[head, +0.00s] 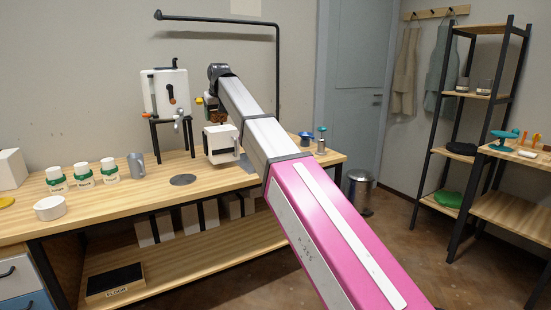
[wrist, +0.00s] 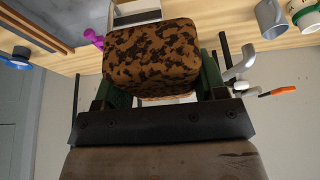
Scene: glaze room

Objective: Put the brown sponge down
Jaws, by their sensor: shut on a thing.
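The brown sponge (wrist: 152,52), mottled with black patches, fills the middle of the wrist view. My gripper (wrist: 158,82) is shut on it, with green fingers at its two sides. In the head view my gripper (head: 209,106) is at the far end of my arm, above the wooden workbench (head: 150,196). Only a small brown part of the sponge (head: 216,116) shows there. The sponge appears held above the bench, over or near a white box (head: 221,144); whether they touch I cannot tell.
A white tank with a tap (head: 165,92) stands on a black stand left of my gripper. A grey mug (head: 136,166), several white jars (head: 83,174), a white bowl (head: 49,207) and a dark disc (head: 183,179) are on the bench. A blue bowl (head: 306,137) is at right.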

